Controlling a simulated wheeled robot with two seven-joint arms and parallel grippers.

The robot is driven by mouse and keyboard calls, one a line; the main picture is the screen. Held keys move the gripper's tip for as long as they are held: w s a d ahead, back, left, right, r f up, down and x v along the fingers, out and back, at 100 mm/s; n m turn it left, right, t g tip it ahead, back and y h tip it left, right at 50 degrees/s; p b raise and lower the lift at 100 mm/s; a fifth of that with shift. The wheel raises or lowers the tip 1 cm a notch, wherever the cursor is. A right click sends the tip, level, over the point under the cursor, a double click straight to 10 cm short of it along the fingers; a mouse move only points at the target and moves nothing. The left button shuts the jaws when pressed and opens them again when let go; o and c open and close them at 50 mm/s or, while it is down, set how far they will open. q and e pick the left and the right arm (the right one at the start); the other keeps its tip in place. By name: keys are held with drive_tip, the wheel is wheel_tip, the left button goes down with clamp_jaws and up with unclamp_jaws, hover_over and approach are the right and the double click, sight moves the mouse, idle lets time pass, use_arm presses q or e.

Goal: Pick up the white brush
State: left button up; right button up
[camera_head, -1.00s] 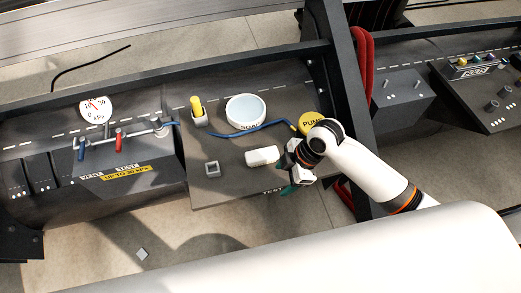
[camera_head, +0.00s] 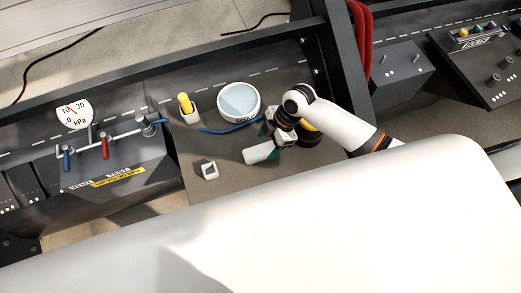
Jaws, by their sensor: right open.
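The white brush (camera_head: 257,154) looks like a pale, rounded block lying on the dark panel, below the round dish; I cannot make out bristles. My right gripper (camera_head: 269,142) is open at the brush's right end, with its teal fingertips spread. One fingertip is above the brush and the other is close beside its right end. I cannot tell whether it touches the brush. My left gripper is not in view.
A white round dish (camera_head: 239,100) with a blue hose (camera_head: 230,128) stands behind the brush. A small grey-white square holder (camera_head: 208,170) is to the left, and a yellow-handled piece in a holder (camera_head: 186,106) is farther back.

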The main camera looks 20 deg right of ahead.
sight(262, 150)
drive_tip(key=p+x, duration=0.1)
drive_tip(key=x, duration=0.4)
drive_tip(key=shift+s+a, duration=0.1)
drive_tip(key=shift+a, duration=0.1)
drive_tip(key=shift+f, duration=0.25)
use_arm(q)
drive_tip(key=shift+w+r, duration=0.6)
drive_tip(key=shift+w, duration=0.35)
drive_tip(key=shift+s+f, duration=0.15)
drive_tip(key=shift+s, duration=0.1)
use_arm(e)
drive_tip(key=shift+f, duration=0.1)
drive_tip(key=shift+c, duration=0.4)
drive_tip(key=c, duration=1.1)
drive_tip(key=shift+r, duration=0.25)
wheel_tip(262, 150, up, 10)
drive_tip(key=shift+f, duration=0.1)
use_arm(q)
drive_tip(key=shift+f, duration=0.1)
